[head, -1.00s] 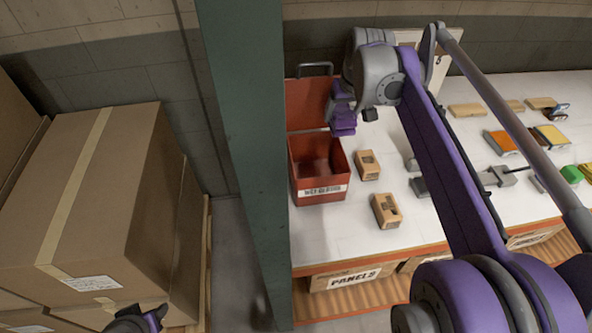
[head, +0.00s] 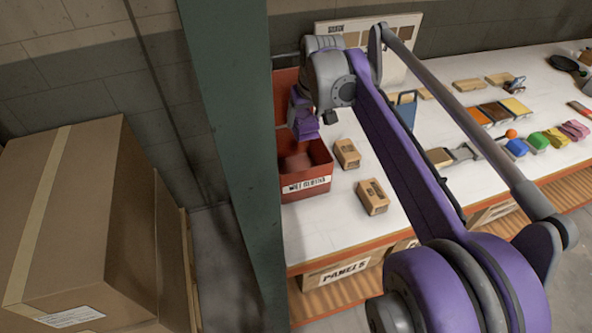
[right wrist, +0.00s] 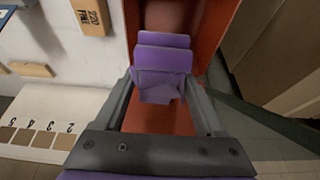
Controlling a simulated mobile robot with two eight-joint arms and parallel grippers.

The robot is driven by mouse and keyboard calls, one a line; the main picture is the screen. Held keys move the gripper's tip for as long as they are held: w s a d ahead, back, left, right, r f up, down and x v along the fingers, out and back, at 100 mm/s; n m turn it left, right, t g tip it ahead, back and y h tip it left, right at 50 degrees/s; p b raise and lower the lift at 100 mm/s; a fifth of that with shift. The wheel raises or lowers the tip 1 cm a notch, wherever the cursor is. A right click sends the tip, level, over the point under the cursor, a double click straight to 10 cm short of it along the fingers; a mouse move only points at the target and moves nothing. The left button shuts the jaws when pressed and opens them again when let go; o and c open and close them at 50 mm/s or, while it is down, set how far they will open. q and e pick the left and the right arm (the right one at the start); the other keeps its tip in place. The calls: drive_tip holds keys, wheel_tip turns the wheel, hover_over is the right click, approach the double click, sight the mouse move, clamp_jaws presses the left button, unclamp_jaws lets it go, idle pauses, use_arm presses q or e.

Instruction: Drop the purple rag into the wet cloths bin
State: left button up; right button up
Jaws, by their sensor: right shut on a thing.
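The purple rag (head: 306,129) hangs folded from my right gripper (head: 301,112), which is shut on it. In the head view it overlaps the back of the open red wet cloths bin (head: 322,182), whose label faces front and whose lid stands up behind. In the right wrist view the rag (right wrist: 162,60) sits between the fingers of my right gripper (right wrist: 160,88), with the red bin (right wrist: 222,28) beneath. A dull reddish patch shows inside the bin; I cannot tell what it is. My left gripper is out of view.
Two small cardboard boxes (head: 346,153) (head: 372,197) stand right of the bin on the white table (head: 325,235). A green post (head: 232,150) rises close left of the bin. Large cartons (head: 85,225) fill the left. Coloured blocks and cloths lie farther right.

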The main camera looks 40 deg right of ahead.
drive_tip(key=shift+f, duration=0.6)
drive_tip(key=o, duration=1.3)
drive_tip(key=shift+r, duration=0.1)
drive_tip(key=v, duration=1)
drive_tip(key=shift+s+r, duration=0.1)
drive_tip(key=shift+r, duration=0.3)
